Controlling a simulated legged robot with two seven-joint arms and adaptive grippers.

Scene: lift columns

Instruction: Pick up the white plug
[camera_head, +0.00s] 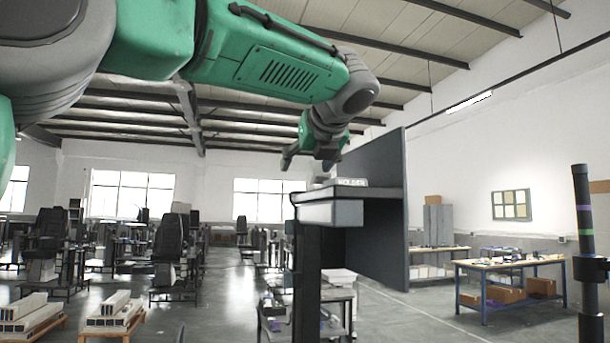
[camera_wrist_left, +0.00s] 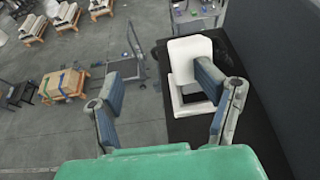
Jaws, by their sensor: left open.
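In the left wrist view, a white piece made of a flat block (camera_wrist_left: 190,53) and an open, frame-like part (camera_wrist_left: 188,95) rests on a dark shelf (camera_wrist_left: 222,145). I cannot tell which part is the white plug. In the head view, a small pale piece with HOLDER lettering (camera_head: 352,182) sits on the shelf top (camera_head: 375,193). My left gripper (camera_head: 308,163) is above the shelf's left end. Its spread fingers also show in the left wrist view (camera_wrist_left: 160,88), with nothing between them; the right finger overlaps the white piece. My right gripper is not in view.
A tall dark panel (camera_head: 392,225) stands behind and right of the shelf, close to my left gripper. A grey cart (camera_head: 320,297) stands beneath the shelf. A workbench with boxes (camera_head: 510,270) is at the right. Open floor lies in front of it.

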